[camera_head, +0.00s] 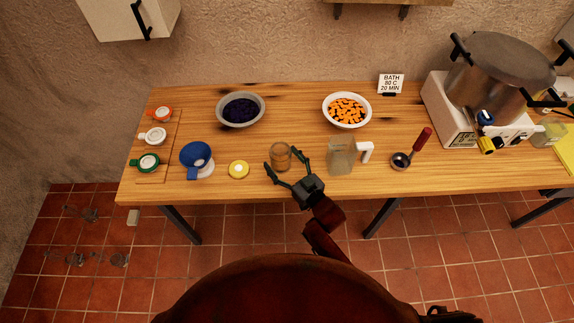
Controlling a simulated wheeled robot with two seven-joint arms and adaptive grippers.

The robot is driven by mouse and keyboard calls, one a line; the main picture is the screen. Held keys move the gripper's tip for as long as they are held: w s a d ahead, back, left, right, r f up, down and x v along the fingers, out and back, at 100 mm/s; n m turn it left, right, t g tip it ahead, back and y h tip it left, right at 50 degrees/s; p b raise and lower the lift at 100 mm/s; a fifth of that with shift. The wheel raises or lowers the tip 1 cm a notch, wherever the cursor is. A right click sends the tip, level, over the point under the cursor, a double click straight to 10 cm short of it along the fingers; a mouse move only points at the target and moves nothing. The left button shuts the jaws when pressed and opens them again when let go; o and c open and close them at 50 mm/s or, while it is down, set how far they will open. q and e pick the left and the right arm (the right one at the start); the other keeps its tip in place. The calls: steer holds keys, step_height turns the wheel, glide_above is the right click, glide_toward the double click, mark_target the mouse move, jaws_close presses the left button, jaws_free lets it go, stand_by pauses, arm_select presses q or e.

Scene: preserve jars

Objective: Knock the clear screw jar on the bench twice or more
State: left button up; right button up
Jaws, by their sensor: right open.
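The clear screw jar (280,156) stands upright on the wooden bench (225,130), near its front edge and left of the middle. My right gripper (284,165) is open, with its two fingers spread on either side of the jar. From this view I cannot tell whether a finger touches the jar. My left gripper is not in view.
A clear jug (342,156) with a white handle stands close to the right. A blue funnel (197,156) stands to the left. Bowls of dark berries (240,110) and orange pieces (347,110) sit behind. A ladle (402,160) and a large pot (500,72) are farther right.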

steer(key=shift+w+a, duration=0.1)
steer(key=c, duration=1.6)
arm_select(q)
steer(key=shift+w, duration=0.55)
arm_select(e)
steer(key=shift+r, duration=1.1)
steer(key=shift+c, duration=0.3)
